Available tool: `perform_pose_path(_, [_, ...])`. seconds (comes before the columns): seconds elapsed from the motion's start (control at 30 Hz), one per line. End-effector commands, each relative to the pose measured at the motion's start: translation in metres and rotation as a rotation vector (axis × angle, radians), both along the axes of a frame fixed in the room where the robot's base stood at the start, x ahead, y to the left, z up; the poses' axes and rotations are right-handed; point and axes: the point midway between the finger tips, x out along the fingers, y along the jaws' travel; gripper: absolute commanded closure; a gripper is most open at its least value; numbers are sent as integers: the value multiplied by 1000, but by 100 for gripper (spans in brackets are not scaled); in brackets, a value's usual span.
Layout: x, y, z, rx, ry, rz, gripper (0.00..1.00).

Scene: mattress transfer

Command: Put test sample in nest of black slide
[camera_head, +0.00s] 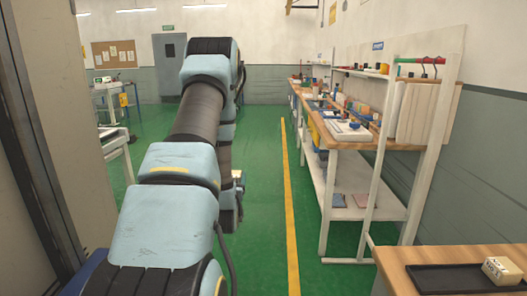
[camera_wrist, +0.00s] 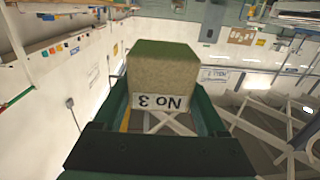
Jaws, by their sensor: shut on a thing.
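A beige block with a green face and a white "No 3" label, apparently the test sample (camera_wrist: 165,72), is between the dark green fingers of my gripper (camera_wrist: 162,92) in the wrist view. The fingers press on its two sides, and the label appears upside down. In the head view my arm hides most of the gripper and the block.
A black tray (camera_head: 440,281) with a pale block (camera_head: 503,270) lies on a wooden table at the lower right. A cluttered workbench (camera_head: 345,146) with a white frame stands along the right wall. Green floor with a yellow line (camera_head: 289,200) is clear between.

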Motion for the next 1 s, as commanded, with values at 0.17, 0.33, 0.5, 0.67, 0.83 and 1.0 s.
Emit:
perform_pose_path(0.17, [0, -2, 0, 2, 0, -5, 80])
perform_pose_path(0.33, [0, -2, 0, 1, 0, -4, 80])
perform_pose_path(0.5, [-1, -3, -4, 0, 1, -3, 80])
perform_pose_path(0.67, [-9, -11, -31, 3, 8, 5, 80])
perform_pose_path(0.83, [-30, -23, -81, 7, 10, 29, 80])
perform_pose_path(1.0, [-59, -29, -130, 9, 7, 64, 80])
